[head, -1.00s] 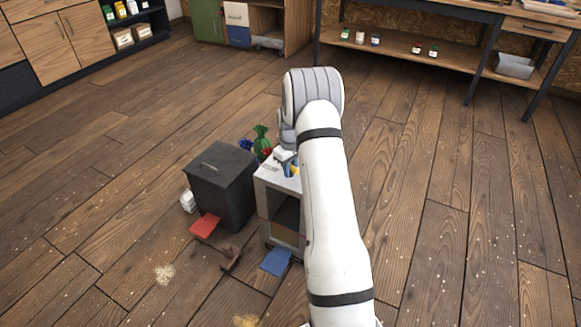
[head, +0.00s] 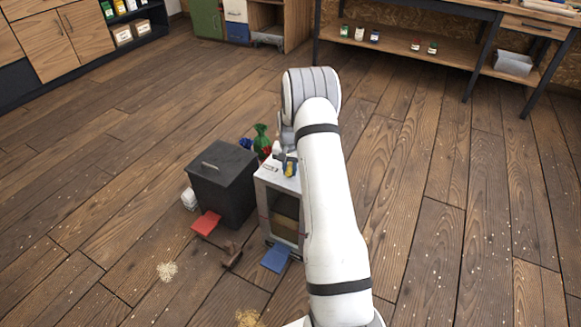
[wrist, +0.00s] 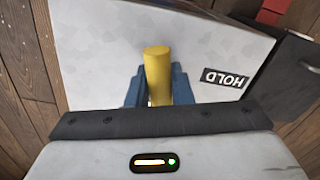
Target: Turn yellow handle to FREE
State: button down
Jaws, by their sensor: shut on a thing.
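The yellow handle (wrist: 157,75) stands up from the pale top (wrist: 95,65) of a small cabinet in the wrist view. My gripper (wrist: 152,88) has its blue fingers on both sides of the handle and is shut on it. A black HOLD label (wrist: 226,78) lies to the right of the handle on the cabinet top, upside down in this view. No FREE label shows. In the head view the yellow handle (head: 290,169) is small, at my gripper (head: 288,163) beside my white arm. The cabinet (head: 268,195) is partly hidden by my arm.
A dark lidded bin (head: 222,185) stands just left of the cabinet. Green and red bundles (head: 262,140) are behind it. A red sheet (head: 206,223), a blue sheet (head: 275,259) and a brown item (head: 231,254) lie on the floor in front. The floor at right is clear.

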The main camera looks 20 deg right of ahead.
aim_at(289, 165)
jog(key=c, duration=2.2)
grip_release()
jog(key=m, duration=0.5)
jog(key=shift+a+r+m+p, duration=0.1)
jog(key=shift+m+p, duration=0.2)
jog(key=shift+p, duration=0.05)
jog(key=c, duration=2.2)
grip_release()
jog(key=c, duration=2.2)
grip_release()
jog(key=c, duration=1.2)
grip_release()
jog(key=shift+r+p, duration=0.85)
jog(key=shift+r, duration=3)
